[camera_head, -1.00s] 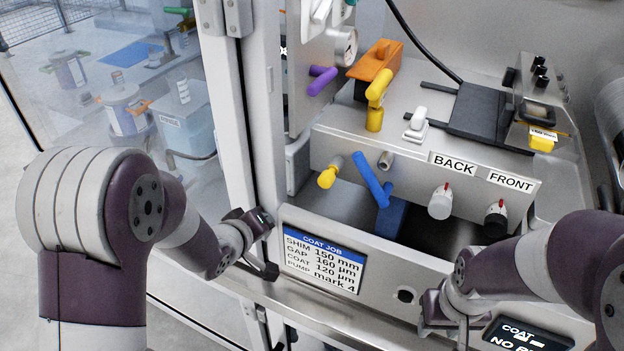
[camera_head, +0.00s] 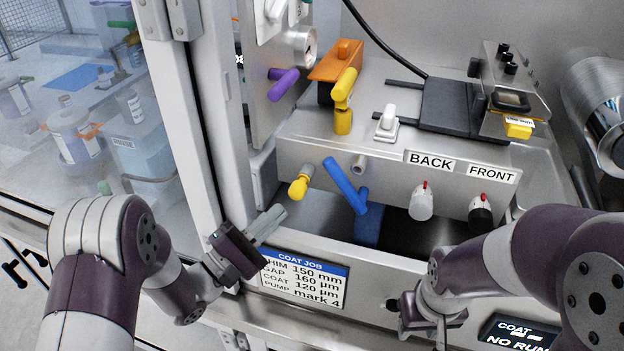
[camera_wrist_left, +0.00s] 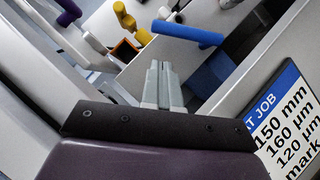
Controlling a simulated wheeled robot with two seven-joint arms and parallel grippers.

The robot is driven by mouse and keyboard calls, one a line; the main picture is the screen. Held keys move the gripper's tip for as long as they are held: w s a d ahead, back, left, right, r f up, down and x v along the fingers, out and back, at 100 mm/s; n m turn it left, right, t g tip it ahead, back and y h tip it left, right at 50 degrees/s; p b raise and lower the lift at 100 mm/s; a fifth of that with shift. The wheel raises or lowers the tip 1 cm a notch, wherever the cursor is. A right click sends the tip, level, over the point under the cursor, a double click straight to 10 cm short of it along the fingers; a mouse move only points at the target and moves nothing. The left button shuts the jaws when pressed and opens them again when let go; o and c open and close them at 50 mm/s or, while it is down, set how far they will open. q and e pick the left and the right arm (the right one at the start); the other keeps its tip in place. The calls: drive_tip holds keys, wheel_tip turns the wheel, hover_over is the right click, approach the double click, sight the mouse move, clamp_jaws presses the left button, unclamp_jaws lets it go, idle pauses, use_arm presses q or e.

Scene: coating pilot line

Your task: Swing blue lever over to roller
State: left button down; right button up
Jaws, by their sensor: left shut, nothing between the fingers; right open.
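The blue lever (camera_head: 345,187) slants across the front of the grey machine, above a blue block (camera_head: 368,229) in the trough. It also shows in the left wrist view (camera_wrist_left: 187,33), beyond the fingertips. My left gripper (camera_head: 279,213) is shut and empty, left of the lever and apart from it, just above the job card; in the left wrist view its fingers (camera_wrist_left: 158,66) point toward the lever area. My right gripper (camera_head: 392,305) is low at the front panel, right of the job card; its fingers are hardly visible. A shiny metal roller (camera_head: 603,105) stands at the far right.
A yellow knob (camera_head: 300,186) sits between my left gripper and the lever. The job card (camera_head: 303,280) is on the front panel below. A door post (camera_head: 190,110) stands close on the left.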

sight(348, 181)
use_arm(q)
drive_tip(key=shift+d+r, duration=0.1)
drive_tip(key=shift+d, duration=0.05)
drive_tip(key=p+x, duration=0.2)
drive_tip(key=x, duration=0.8)
drive_tip(key=shift+p, duration=0.35)
